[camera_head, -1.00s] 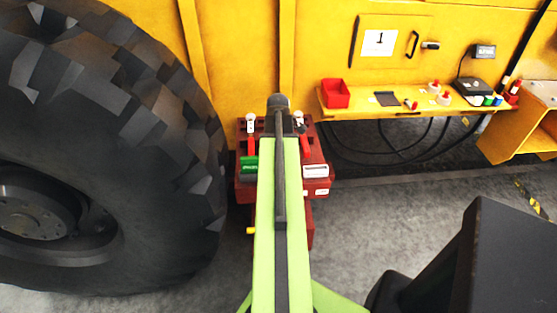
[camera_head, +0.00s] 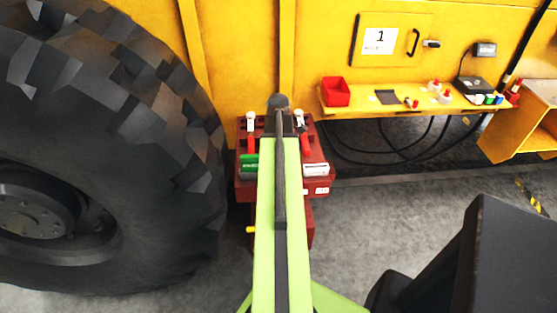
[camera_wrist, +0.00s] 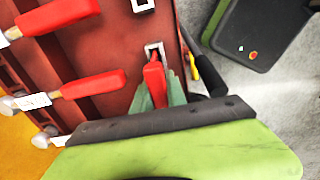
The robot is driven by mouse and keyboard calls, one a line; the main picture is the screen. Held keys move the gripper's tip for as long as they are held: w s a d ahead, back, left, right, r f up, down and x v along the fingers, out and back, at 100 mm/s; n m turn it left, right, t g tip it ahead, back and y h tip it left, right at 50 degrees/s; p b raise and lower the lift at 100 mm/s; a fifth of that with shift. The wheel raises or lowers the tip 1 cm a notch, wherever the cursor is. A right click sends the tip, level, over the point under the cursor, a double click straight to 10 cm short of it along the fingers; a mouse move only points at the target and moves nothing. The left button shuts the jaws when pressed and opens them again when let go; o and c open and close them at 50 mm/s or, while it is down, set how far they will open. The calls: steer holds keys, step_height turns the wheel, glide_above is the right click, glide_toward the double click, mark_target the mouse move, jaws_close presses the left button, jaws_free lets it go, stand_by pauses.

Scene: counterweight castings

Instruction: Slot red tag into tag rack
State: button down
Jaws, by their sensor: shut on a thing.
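In the wrist view my gripper (camera_wrist: 158,90) is shut on the red tag (camera_wrist: 154,80), which sticks out between its greenish fingers. The tag's far end is at the lower edge of a white-framed slot (camera_wrist: 161,46) on a dark red block (camera_wrist: 112,35). I cannot tell whether it touches the slot or has entered it. A second white-framed slot (camera_wrist: 143,5) shows at the top edge. In the head view the dark red block (camera_head: 247,190) stands beyond my green arm, which hides my gripper and the tag. I cannot tell which part is the tag rack.
In the head view a large tyre (camera_head: 120,150) stands close on the left. A yellow shelf (camera_head: 420,107) with a red bin (camera_head: 336,92) is at back right. Grey floor (camera_head: 400,220) is clear.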

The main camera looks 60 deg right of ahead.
steer(key=shift+f, duration=0.25)
steer(key=c, duration=1.3)
jaws_free()
steer(key=shift+o, duration=0.2)
steer(key=shift+r, duration=0.1)
step_height(320, 180, up, 24)
steer(key=p, duration=2.4)
steer(key=shift+r, duration=0.15)
